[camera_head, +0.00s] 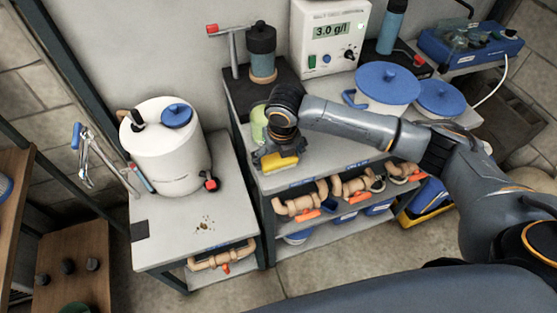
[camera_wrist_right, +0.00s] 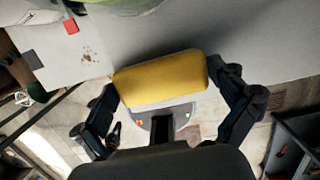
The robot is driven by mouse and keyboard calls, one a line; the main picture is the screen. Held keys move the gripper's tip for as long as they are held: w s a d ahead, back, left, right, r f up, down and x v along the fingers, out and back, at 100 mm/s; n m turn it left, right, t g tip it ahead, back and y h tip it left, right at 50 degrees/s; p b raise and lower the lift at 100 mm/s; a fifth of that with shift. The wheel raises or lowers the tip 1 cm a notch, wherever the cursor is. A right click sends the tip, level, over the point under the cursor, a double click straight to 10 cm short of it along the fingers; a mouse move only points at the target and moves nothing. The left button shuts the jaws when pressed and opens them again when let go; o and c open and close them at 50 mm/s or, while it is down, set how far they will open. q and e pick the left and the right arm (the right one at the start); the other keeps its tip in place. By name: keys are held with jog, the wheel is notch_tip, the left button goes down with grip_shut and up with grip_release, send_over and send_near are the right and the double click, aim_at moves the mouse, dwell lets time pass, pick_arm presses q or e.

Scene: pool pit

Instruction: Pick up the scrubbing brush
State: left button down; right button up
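The scrubbing brush shows as a yellow block (camera_head: 280,161) at the front edge of the middle bench's top. In the right wrist view the yellow block (camera_wrist_right: 162,77) has a pale band along its lower side. My right gripper (camera_head: 275,152) is over it, pointing down. In the wrist view the fingers of my right gripper (camera_wrist_right: 163,82) lie against both ends of the block and appear closed on it. Whether the brush still touches the bench is hard to tell. My left gripper is not in view.
A white tank (camera_head: 165,150) stands on the left bench, with dark crumbs (camera_head: 205,224) on its bare front part. A green rounded thing (camera_head: 258,122) is close behind my right gripper. A meter (camera_head: 328,40) and blue-lidded tubs (camera_head: 387,84) stand farther back. Pipe fittings (camera_head: 300,203) fill the shelf below.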

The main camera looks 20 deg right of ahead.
aim_at(278, 157)
jog(key=c, duration=0.5)
jog(key=shift+r, duration=0.45)
notch_tip(278, 157, up, 3)
jog(key=shift+s+f+b, duration=0.1)
jog(key=shift+f+b, duration=0.1)
jog(key=shift+b, duration=0.5)
jog(key=s+r, duration=0.3)
jog(key=s, duration=0.1)
jog(key=s+r+b, duration=0.1)
jog(key=s+r, duration=0.2)
jog(key=s, duration=0.2)
jog(key=s+r+b, duration=0.1)
jog(key=s+r, duration=0.2)
jog(key=s, duration=0.1)
jog(key=shift+s+d+r, duration=0.2)
jog(key=shift+s+r, duration=0.1)
jog(key=shift+s, duration=0.1)
